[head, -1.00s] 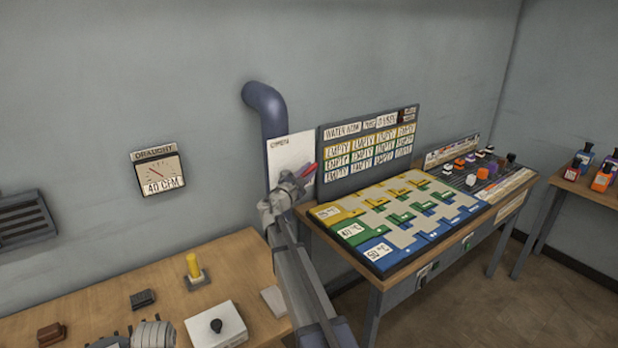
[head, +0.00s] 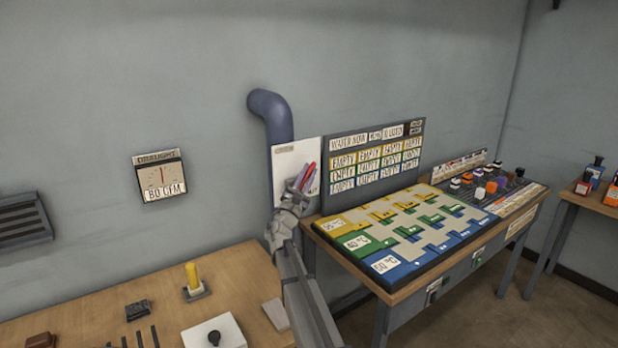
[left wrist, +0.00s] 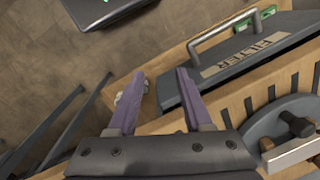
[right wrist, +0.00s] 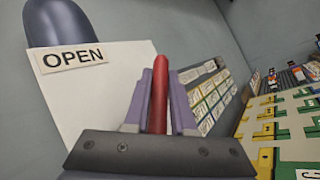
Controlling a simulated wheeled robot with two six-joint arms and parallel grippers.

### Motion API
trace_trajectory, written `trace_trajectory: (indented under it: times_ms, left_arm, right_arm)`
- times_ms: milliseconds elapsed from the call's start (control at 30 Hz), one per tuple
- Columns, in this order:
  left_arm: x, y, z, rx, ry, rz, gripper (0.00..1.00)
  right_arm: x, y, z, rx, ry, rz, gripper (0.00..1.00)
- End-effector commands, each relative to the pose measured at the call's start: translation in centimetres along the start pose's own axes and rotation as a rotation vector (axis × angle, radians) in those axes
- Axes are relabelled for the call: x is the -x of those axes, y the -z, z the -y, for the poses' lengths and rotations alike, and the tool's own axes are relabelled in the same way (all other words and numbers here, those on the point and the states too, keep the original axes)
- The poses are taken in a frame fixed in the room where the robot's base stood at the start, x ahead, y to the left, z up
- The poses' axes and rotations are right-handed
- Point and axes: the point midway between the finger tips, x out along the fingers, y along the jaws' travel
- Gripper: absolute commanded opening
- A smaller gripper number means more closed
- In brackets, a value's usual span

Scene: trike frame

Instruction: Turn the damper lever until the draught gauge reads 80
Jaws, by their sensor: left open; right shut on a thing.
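The draught gauge (head: 160,177) hangs on the wall at the left of the head view. Its needle points straight up and its label appears to read 80 CFM. The red damper lever (head: 309,168) stands in front of a white plate on the blue pipe, tilted slightly right. My right gripper (head: 302,184) is shut on it. In the right wrist view the lever (right wrist: 157,100) lies between the two fingers, near a plate marked OPEN (right wrist: 70,58). My left gripper (left wrist: 160,74) is open and empty, seen only in its wrist view, beside a box marked FILTER (left wrist: 235,60).
The blue pipe (head: 275,118) rises along the wall. A board with coloured slots (head: 410,228) lies on the table at right. A yellow peg (head: 192,276) and a white box with a black knob (head: 230,335) stand on the left bench.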

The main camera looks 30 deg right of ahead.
Motion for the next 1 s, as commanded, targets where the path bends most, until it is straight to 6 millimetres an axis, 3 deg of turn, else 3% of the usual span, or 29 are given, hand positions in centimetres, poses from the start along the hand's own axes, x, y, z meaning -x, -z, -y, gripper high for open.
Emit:
trace_trajectory:
  times_ms: [300,333,600,1000]
  left_arm:
    - [-0.01,0.00,0.00,0.000,0.000,0.000,0.50]
    - [-0.01,0.00,0.00,0.000,0.000,0.000,0.50]
    - [-0.01,0.00,0.00,0.000,0.000,0.000,0.50]
    - [-0.59,0.03,-0.06,0.000,0.000,0.000,0.50]
  right_arm:
    - [0.07,-0.05,0.02,0.000,0.000,0.000,0.00]
    - [0.07,-0.05,0.02,0.000,0.000,0.000,0.26]
    - [0.04,-0.02,0.00,0.000,0.000,0.000,0.53]
    - [1.00,0.07,0.07,-0.001,-0.001,-0.001,0.53]
